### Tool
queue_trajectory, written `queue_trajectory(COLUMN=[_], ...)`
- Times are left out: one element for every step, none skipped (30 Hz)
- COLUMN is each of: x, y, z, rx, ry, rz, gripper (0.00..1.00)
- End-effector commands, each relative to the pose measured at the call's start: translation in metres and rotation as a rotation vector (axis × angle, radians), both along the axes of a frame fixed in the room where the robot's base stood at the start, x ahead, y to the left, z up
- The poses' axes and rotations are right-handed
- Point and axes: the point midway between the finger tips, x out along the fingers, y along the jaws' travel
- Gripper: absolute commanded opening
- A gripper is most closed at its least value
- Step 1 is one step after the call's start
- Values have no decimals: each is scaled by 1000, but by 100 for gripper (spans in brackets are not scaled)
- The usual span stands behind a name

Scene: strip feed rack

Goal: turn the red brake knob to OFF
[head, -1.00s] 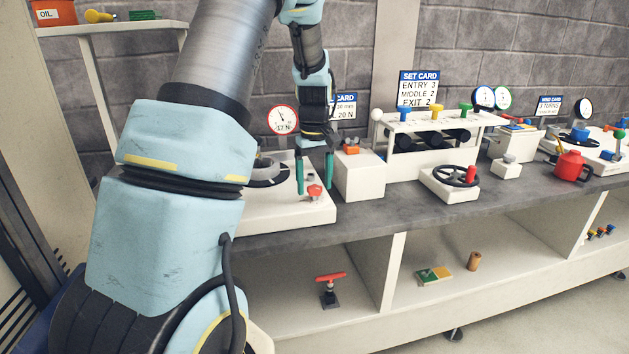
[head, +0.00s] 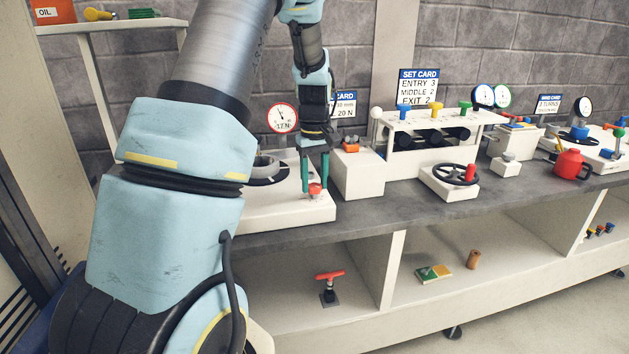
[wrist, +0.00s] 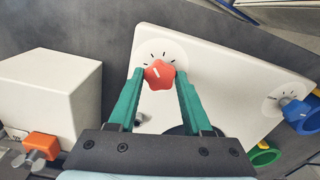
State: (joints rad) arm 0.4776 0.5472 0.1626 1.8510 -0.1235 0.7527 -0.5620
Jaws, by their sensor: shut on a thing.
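The red brake knob (head: 315,190) sits on the front right corner of a white base plate (head: 270,212) at the left of the bench. In the wrist view the red knob (wrist: 159,75) is a lobed knob with a white pointer line, on a white dial with dark tick marks. My gripper (head: 315,186) points down over it, and its green fingers (wrist: 160,72) are shut on the knob from both sides. I cannot read any OFF label. A round gauge (head: 282,119) stands behind the plate.
A white box (head: 358,175) with an orange part on top stands close to the right of my gripper. A handwheel unit (head: 448,182) is further right. In the wrist view a blue knob (wrist: 298,110) and a green ring (wrist: 264,156) lie right.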

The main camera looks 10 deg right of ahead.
Motion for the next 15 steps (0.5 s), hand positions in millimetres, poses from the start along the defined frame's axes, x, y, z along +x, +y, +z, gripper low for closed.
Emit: queue_trajectory(x=[0, 0, 0, 0, 0, 0, 0, 0, 0, 0, 0, 0, 0, 0, 0], y=[0, 0, 0, 0, 0, 1, 1, 1, 1, 1, 1, 1, 1, 1, 1], z=[0, 0, 0, 0, 0, 0, 0, 0, 0, 0, 0, 0, 0, 0, 0], rx=[1, 1, 1, 1, 1, 1, 1, 1, 1, 1, 1, 1, 1, 1, 1], ry=[0, 0, 0, 0, 0, 0, 0, 0, 0, 0, 0, 0, 0, 0, 0], rz=[0, 0, 0, -1, -2, -6, -9, -14, -22, -31, -42, -57, -71, -88, -111], gripper=[0, 0, 0, 0, 0, 0, 0, 0, 0, 0, 0, 0, 0, 0, 0])
